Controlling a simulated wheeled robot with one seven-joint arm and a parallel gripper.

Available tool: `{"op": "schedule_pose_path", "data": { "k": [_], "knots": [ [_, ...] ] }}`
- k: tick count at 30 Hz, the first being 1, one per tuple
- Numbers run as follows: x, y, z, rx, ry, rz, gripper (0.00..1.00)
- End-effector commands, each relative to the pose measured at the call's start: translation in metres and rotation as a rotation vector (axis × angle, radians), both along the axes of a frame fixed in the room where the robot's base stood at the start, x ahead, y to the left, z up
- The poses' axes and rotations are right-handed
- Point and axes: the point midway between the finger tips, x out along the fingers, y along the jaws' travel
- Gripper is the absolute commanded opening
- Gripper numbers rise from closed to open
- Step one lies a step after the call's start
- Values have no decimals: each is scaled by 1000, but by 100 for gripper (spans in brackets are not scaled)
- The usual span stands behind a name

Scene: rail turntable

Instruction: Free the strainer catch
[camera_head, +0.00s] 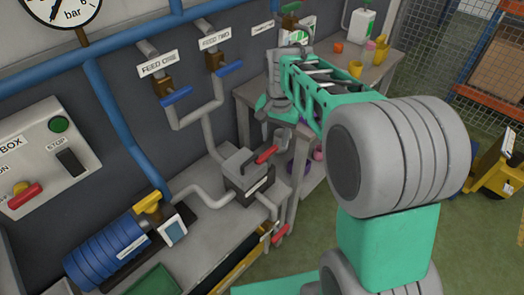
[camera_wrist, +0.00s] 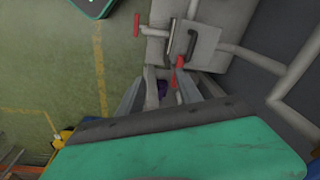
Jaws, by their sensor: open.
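The strainer (camera_head: 243,177) is a grey box-shaped body in the pipe line on the bench, with a dark band and a white label. Its catch (camera_head: 266,154) has a red grip and lies along the top. In the wrist view the strainer (camera_wrist: 200,42) is at the top, and the red grip (camera_wrist: 180,63) shows at its lower edge. My gripper (camera_wrist: 170,88) is open, its fingers partly hidden behind the green housing. In the head view it hangs above and behind the strainer, mostly hidden by my arm. I see no contact with the catch.
A second red handle (camera_head: 280,233) is on the pipe at the bench front. Blue valve handles (camera_head: 176,95) sit on the feed pipes at the wall. A blue ribbed unit (camera_head: 105,250) stands at left. A table (camera_head: 374,72) with bottles and cups is behind.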

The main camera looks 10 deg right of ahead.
Motion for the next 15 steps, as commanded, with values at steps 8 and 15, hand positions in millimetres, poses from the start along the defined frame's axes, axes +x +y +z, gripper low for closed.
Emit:
{"op": "schedule_pose_path", "data": {
  "k": [8,15],
  "knots": [
    [93,4,-86,22,116,-359,42],
    [98,4,-117,22,127,-396,42]
  ]
}}
